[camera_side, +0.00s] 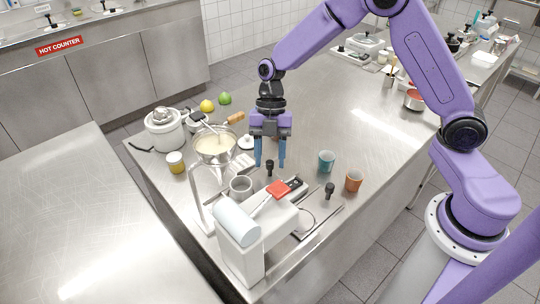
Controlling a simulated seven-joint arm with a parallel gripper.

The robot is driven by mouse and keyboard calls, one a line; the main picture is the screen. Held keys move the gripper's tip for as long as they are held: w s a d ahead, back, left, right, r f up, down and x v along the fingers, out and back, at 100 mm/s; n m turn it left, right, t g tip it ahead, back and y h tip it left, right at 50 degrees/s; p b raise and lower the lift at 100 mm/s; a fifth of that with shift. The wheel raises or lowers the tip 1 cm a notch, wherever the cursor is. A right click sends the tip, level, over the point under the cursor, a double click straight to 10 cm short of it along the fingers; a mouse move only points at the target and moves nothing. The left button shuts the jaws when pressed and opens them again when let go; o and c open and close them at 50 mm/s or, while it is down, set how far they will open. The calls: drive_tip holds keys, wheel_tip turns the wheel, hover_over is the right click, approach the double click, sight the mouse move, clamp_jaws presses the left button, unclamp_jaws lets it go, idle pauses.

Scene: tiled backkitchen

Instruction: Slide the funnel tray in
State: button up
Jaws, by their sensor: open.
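My gripper (270,160) points straight down over the middle of the steel counter, its two blue fingers apart. A small black knob-headed piece (269,168) shows between and just below the fingertips; I cannot tell whether they touch it. A white machine (245,255) with a pale cylinder (237,222) on its near end stands at the counter's front edge. A round metal bowl or funnel of cream-coloured contents (215,144) sits raised on a white stand (198,188), left of my gripper. No piece is clearly recognisable as the funnel tray.
A red-topped piece (278,189) lies by the machine. A teal cup (326,161), an orange cup (354,181) and a second black knob (329,190) stand right of my gripper.

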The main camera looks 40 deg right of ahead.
sight(255, 183)
drive_tip(key=shift+f, duration=0.1)
clamp_jaws()
drive_tip(key=shift+a, duration=2.55)
unclamp_jaws()
drive_tip(key=shift+a, duration=0.1)
drive_tip(key=v, duration=1.7)
drive_tip(key=shift+r, duration=0.2)
